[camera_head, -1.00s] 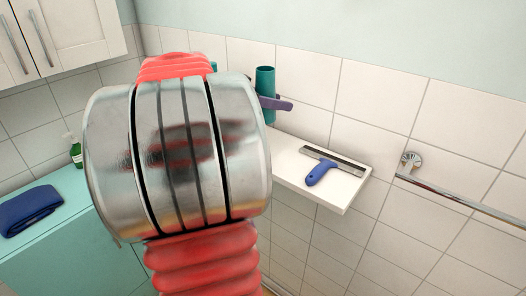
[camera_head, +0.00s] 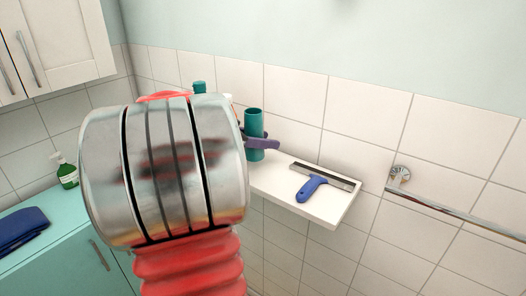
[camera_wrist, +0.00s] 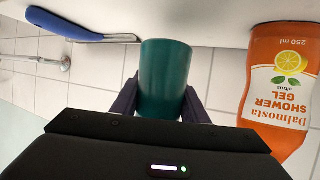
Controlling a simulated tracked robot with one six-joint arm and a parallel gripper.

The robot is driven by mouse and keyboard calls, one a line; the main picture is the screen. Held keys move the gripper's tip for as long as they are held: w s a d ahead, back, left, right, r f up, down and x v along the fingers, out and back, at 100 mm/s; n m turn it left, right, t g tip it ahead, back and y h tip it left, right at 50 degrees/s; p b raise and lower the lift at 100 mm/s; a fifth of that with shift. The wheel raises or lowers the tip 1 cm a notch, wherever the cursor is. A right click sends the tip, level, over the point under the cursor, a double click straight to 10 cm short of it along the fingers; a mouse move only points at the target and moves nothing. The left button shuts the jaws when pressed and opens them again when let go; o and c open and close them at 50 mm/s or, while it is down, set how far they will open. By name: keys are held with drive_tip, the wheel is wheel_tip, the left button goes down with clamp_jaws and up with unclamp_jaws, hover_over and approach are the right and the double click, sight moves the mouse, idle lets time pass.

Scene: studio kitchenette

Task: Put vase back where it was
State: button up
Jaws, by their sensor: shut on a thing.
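The vase is a plain teal cylinder (camera_head: 254,122), upright at the left part of the white wall shelf (camera_head: 330,206). My gripper (camera_head: 262,144) has purple fingers shut around the vase. The wrist view shows the vase (camera_wrist: 165,75) between both fingers (camera_wrist: 163,100), with the shelf (camera_wrist: 200,8) along the top of that upside-down picture. The vase's base is at or just above the shelf; I cannot tell whether it touches. My arm hides the shelf's left end in the head view.
A blue-handled squeegee (camera_head: 312,188) lies on the shelf's right part. An orange shower gel bottle (camera_wrist: 281,90) stands beside the vase in the wrist view. A teal top (camera_head: 200,87) shows behind my arm. A towel rail (camera_head: 450,208) is at right, a green soap bottle (camera_head: 66,172) at left.

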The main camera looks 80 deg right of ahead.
drive_tip(key=shift+f, duration=1.8)
drive_tip(key=o, duration=1.3)
drive_tip(key=shift+f, duration=0.1)
drive_tip(key=shift+w+a+r, duration=0.25)
drive_tip(key=shift+w+r, duration=0.05)
drive_tip(key=v, duration=1.1)
drive_tip(key=shift+w+a, duration=0.1)
